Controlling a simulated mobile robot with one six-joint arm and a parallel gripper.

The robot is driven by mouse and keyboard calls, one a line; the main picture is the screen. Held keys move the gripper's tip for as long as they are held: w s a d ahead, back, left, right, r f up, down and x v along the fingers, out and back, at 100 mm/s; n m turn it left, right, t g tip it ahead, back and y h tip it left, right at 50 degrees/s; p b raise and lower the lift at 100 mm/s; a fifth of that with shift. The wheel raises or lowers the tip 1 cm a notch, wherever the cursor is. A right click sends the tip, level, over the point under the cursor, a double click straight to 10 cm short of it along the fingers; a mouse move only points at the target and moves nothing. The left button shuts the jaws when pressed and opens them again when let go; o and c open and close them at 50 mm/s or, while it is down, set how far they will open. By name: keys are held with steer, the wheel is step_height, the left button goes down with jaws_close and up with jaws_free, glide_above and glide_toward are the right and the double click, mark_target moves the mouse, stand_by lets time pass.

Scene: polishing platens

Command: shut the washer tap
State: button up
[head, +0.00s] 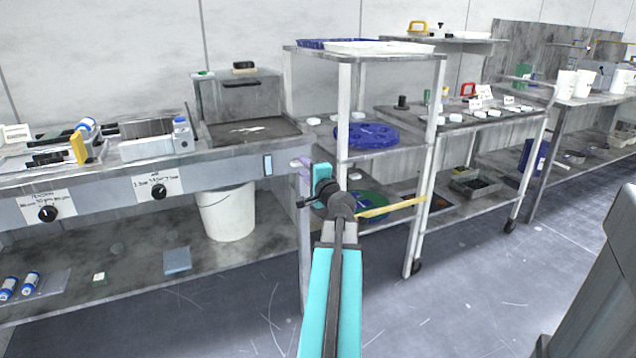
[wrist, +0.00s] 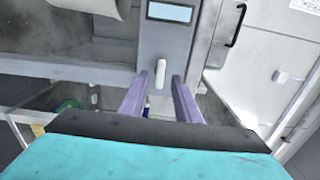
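A small white lever (wrist: 160,74), which I take to be the washer tap, sits on a grey panel below a pale blue display in the wrist view. A whitish piece that looks like it (head: 297,163) shows at the bench's right front corner in the head view. My gripper (wrist: 160,80) is open, its two purple fingers spread. The lever appears between the fingertips, with a gap on each side; I cannot tell how near it is in depth. In the head view my gripper (head: 304,174) is mostly hidden behind my wrist.
The pale blue display (head: 268,165) is on the bench front. A white bucket (head: 228,212) stands on the lower shelf. Two black knobs (head: 158,192) are further left. A white-posted rack (head: 343,110) with blue discs stands close right of my arm.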

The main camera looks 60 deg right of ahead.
steer(key=b+v, duration=0.2)
steer(key=v, duration=0.4)
steer(key=shift+s+a+f+b, duration=0.1)
steer(key=shift+s+a+b, duration=0.1)
steer(key=shift+b, duration=0.65)
steer(key=b+v, duration=0.2)
steer(key=b, duration=0.7)
steer(key=shift+b+v, duration=1)
steer(key=shift+v, duration=0.5)
steer(key=shift+w+r, duration=0.1)
steer(key=shift+r, duration=0.1)
